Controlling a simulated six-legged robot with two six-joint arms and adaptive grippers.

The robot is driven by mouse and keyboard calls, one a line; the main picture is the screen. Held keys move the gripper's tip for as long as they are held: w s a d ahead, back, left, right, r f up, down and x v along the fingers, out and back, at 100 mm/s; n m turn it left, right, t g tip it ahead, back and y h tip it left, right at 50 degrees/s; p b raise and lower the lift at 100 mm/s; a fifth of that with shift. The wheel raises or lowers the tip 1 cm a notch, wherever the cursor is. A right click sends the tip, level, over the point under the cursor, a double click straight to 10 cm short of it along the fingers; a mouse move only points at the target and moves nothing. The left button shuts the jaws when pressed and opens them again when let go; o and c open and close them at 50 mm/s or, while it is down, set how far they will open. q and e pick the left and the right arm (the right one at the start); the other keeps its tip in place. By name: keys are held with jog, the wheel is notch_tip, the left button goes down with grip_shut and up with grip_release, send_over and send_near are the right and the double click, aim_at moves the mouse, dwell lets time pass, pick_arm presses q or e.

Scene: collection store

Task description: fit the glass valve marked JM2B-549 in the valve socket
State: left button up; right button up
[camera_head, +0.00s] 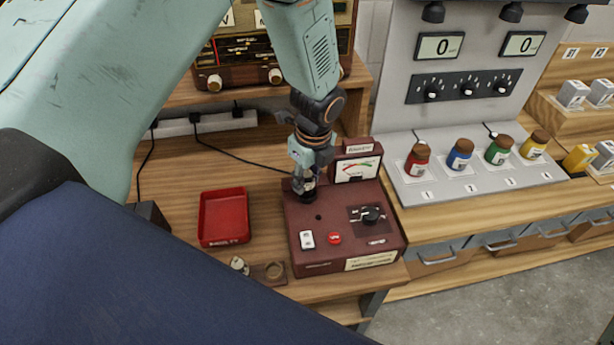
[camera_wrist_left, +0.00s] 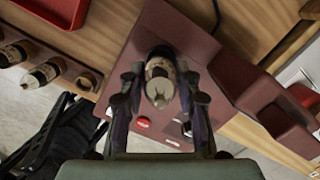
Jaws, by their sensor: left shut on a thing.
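My left gripper (camera_head: 303,184) is shut on a glass valve (camera_wrist_left: 160,78) with a pale tip. In the left wrist view the gripper's fingers (camera_wrist_left: 160,88) stand on both sides of the valve. The marking on it is not readable. The gripper points down over the far left corner of the maroon tester (camera_head: 330,262), where a dark round base shows under it. The valve socket is mostly hidden by the gripper and valve, so I cannot tell whether the valve is seated. My right gripper is not in view.
A red tray (camera_head: 223,240) lies left of the tester. In front of it is a wooden holder (camera_head: 273,271) with an empty hole and another valve (camera_head: 239,265) beside it. The tester's meter (camera_head: 357,169) rises close right of the gripper. A grey panel with coloured jars (camera_head: 459,155) stands further right.

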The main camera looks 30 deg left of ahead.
pick_arm(q)
jog(key=shift+w+d, duration=0.1)
jog(key=shift+w, duration=0.05)
jog(key=shift+p, duration=0.4)
dwell(0.5)
jog(key=shift+p, duration=0.3)
jog(key=shift+f+b, duration=0.35)
jog(key=shift+f, duration=0.3)
dwell(0.7)
jog(key=o, duration=0.8)
